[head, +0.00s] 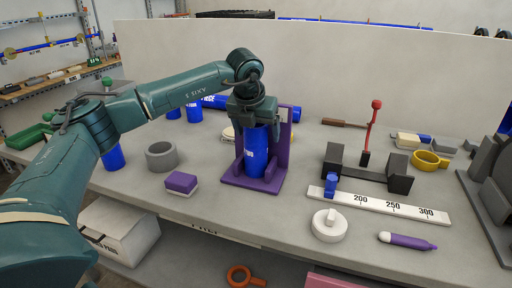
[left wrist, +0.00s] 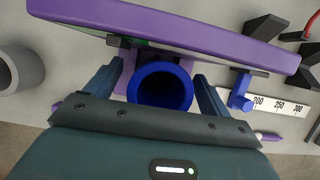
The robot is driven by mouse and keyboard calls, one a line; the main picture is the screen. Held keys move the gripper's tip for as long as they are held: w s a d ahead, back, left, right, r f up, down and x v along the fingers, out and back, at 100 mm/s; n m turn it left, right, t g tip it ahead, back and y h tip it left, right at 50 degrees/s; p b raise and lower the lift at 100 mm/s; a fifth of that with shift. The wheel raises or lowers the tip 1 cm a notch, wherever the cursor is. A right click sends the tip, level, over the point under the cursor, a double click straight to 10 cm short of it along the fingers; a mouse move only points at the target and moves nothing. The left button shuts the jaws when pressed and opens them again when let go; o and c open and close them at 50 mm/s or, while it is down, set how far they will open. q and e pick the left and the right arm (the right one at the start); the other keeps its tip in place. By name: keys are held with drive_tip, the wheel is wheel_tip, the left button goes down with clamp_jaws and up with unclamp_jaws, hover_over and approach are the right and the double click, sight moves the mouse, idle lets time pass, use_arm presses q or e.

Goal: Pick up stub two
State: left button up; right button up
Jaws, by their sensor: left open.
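A blue pipe stub (head: 256,152) with white lettering stands upright in a purple holder (head: 284,150) on the bench; I cannot read a number on it. My left gripper (head: 254,118) is above it, pointing down, at its top end. In the left wrist view my open left gripper (left wrist: 160,82) has one finger on each side of the hollow blue stub (left wrist: 143,89), with gaps visible beside it. Other blue stubs stand behind my arm (head: 194,112) and by my forearm (head: 113,157). My right gripper is not in view.
A grey ring (head: 161,156) and a purple block (head: 181,182) lie left of the holder. To the right are a black clamp with a red lever (head: 370,130), a white scale (head: 385,207), a white round cap (head: 329,226) and a purple marker (head: 408,241). A panel rises behind.

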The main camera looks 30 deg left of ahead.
use_arm(q)
drive_tip(key=shift+w+f, duration=0.1)
drive_tip(key=shift+f, duration=0.1)
drive_tip(key=shift+c, duration=0.5)
drive_tip(key=c, duration=1.1)
